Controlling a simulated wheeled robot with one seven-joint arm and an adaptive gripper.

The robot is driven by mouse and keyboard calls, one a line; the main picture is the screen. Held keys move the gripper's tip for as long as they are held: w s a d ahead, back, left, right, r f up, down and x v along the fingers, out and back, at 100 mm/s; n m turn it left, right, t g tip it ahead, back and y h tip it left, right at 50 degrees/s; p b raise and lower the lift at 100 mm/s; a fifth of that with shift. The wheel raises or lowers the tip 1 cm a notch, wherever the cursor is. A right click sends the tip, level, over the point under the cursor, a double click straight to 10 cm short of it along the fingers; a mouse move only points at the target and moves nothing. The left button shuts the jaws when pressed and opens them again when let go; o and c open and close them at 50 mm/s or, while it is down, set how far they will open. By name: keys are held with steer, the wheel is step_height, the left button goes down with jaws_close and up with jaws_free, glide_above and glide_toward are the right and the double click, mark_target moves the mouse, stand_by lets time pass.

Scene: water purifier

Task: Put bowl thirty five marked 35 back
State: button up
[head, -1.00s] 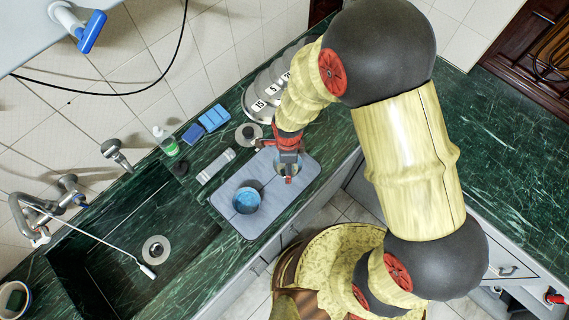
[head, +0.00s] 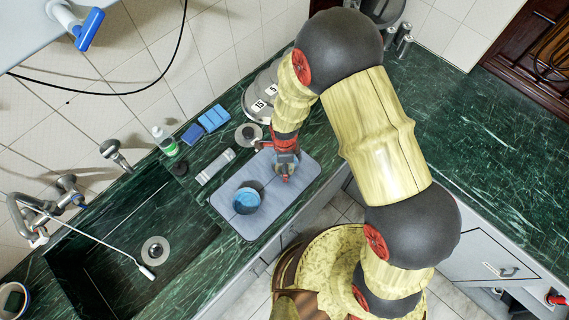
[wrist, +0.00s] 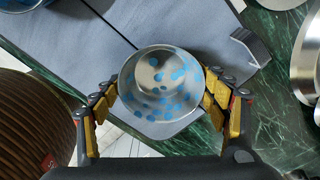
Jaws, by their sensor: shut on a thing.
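A round metal bowl with blue dots (wrist: 160,88) sits between the two fingers of my gripper (wrist: 163,100) in the wrist view. My gripper is shut on it, with a finger on each side. I cannot read a number on this bowl. In the head view my gripper (head: 286,165) is over the upper right part of the grey-blue mat (head: 273,190) and mostly hides the held bowl. Whether the bowl touches the mat is unclear. A second bowl with a blue inside (head: 246,200) stands on the mat, left of my gripper.
Round metal pieces with tags 15 and 5 (head: 260,104) stand by the wall, partly behind my arm. Blue sponges (head: 213,118), a soap bottle (head: 164,141) and a sink (head: 135,235) are to the left. The right counter (head: 490,150) is mostly clear.

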steer(key=shift+f, duration=0.2)
steer(key=o, duration=1.2)
steer(key=shift+o, duration=0.4)
steer(key=shift+r, duration=0.1)
step_height(320, 180, up, 12)
steer(key=p, duration=0.1)
steer(key=shift+r, duration=0.25)
